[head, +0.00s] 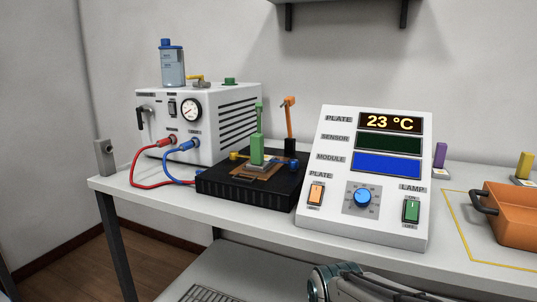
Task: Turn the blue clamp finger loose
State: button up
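A black plate fixture (245,193) stands on the bench left of the control console. An orange lever (290,118) rises on a black post at the fixture's back right. A yellow knob (234,156) is at its left. My gripper is not in view; part of my arm shows at the bottom edge.
The console (365,180) reads 23 °C and stands close right of the fixture. A white chiller box (200,120) stands behind left, with red (147,184) and blue (167,165) hoses running to the fixture. An orange bin (512,212) sits at far right.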

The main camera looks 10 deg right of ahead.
aim_at(293, 163)
jog(key=z, duration=0.05)
jog(key=k, duration=1.25)
jog(key=z, duration=0.1)
jog(key=i, duration=0.85)
jog(key=z, duration=0.15)
